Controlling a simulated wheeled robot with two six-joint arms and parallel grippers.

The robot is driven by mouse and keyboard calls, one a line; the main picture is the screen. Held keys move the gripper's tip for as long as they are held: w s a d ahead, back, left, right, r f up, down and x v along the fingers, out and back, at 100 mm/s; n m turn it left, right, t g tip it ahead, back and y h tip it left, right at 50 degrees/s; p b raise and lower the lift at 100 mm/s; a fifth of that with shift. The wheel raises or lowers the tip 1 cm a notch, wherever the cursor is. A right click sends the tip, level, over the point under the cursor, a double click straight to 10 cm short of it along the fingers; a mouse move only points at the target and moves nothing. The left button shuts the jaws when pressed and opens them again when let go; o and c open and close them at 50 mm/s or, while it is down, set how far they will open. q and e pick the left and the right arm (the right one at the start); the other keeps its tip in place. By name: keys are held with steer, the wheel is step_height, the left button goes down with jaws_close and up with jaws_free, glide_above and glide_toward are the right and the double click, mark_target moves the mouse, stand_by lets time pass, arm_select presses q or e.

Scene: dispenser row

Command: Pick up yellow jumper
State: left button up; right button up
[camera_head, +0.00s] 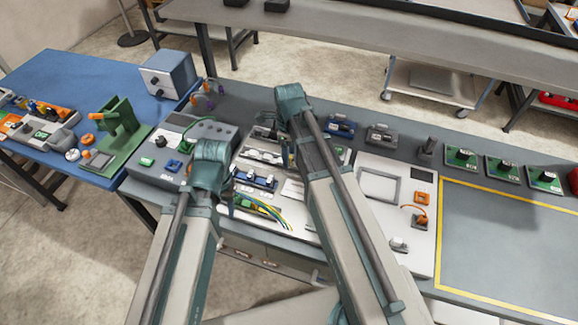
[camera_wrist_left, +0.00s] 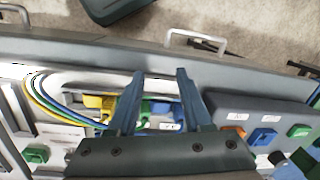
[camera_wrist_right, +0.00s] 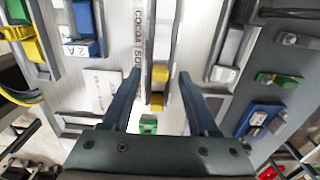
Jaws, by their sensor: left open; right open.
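A yellow jumper cable (camera_wrist_left: 36,100) curves beside green and blue cables at the left of the left wrist view. A yellow connector (camera_wrist_left: 97,101) sits near the left fingers. The cable bundle also shows in the head view (camera_head: 268,208). My left gripper (camera_wrist_left: 160,74) is open with its fingers over the tray of connectors; nothing is seen held. My right gripper (camera_wrist_right: 159,73) is open and empty, its fingers either side of a narrow rail with small yellow blocks (camera_wrist_right: 160,73). Both gripper tips are hidden by the arms in the head view.
A grey control box (camera_head: 183,150) stands left of the work area. A white panel (camera_head: 393,200) with orange and white parts lies to the right. Green boards (camera_head: 503,170) line the back right. The yellow-bordered mat (camera_head: 510,245) is clear.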

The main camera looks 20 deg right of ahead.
arm_select(q)
steer(key=shift+f, duration=0.2)
arm_select(e)
steer(key=shift+f, duration=0.2)
jaws_close()
arm_select(q)
steer(key=shift+r, duration=0.1)
arm_select(e)
steer(key=shift+r, duration=0.15)
